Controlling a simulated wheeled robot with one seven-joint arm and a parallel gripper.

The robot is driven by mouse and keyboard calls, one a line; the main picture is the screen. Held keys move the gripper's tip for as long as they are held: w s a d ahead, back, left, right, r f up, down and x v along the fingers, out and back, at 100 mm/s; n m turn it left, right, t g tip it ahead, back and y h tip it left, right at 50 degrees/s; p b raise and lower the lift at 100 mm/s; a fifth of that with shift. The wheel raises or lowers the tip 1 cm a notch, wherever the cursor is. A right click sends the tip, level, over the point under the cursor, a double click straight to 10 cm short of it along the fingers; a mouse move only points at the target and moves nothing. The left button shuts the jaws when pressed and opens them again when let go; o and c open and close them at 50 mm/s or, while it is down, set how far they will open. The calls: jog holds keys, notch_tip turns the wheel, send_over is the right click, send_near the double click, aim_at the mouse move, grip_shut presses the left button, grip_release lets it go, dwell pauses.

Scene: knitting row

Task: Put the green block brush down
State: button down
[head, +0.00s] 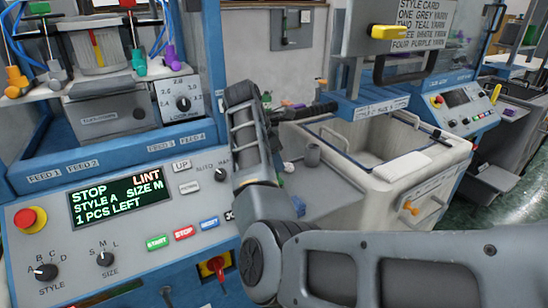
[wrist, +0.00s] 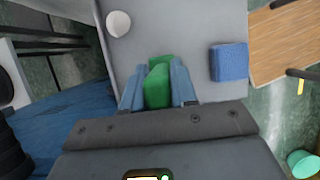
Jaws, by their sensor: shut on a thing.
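The green block brush (wrist: 158,86) is between the two blue-grey fingers of my gripper (wrist: 157,85) in the wrist view. My gripper is shut on it, and the brush points at a grey shelf (wrist: 195,35). I cannot tell whether the brush touches the shelf.
A blue block (wrist: 228,62) lies on the shelf right of the brush; a pale round cup (wrist: 118,23) stands upper left. A white bin (head: 388,150) adjoins the shelf. The machine's panel (head: 120,215) reads STOP and LINT. Bare shelf lies around the brush.

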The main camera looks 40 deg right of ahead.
jog(key=shift+f, duration=0.15)
jog(key=c, duration=0.9)
grip_release()
jog(key=b+v, duration=0.3)
jog(key=v, duration=0.9)
